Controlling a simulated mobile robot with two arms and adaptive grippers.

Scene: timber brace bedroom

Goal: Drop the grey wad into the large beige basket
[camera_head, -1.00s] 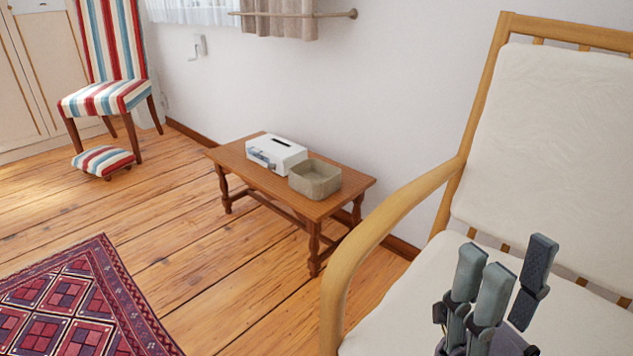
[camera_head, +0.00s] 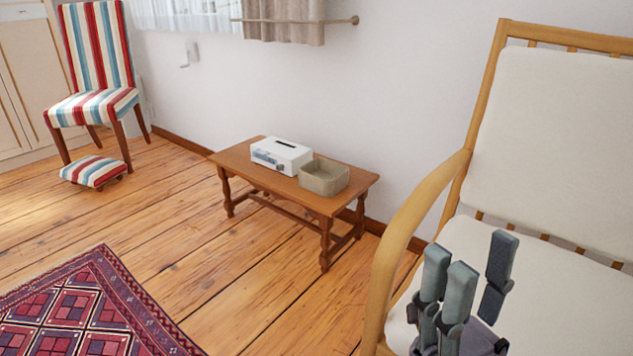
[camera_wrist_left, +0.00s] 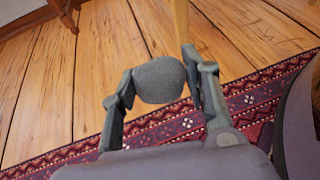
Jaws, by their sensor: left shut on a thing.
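The grey wad (camera_wrist_left: 160,80) is a rounded, rough lump in the left wrist view. My left gripper (camera_wrist_left: 160,72) is shut on it, with a finger on each side, above the wooden floor and patterned rug. The left gripper is outside the head view. The beige basket (camera_head: 324,178) is square and open-topped, on the right part of a low wooden table in the head view. Its inside bottom is mostly hidden. My right gripper (camera_head: 475,258) is open and empty, in front of the armchair seat at the lower right.
A white box (camera_head: 281,156) stands left of the basket on the wooden table (camera_head: 238,160). A pale armchair (camera_head: 560,140) fills the right side. A striped chair (camera_head: 95,105) and footstool (camera_head: 95,172) stand far left. Floor (camera_head: 190,235) between rug (camera_head: 85,310) and table is clear.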

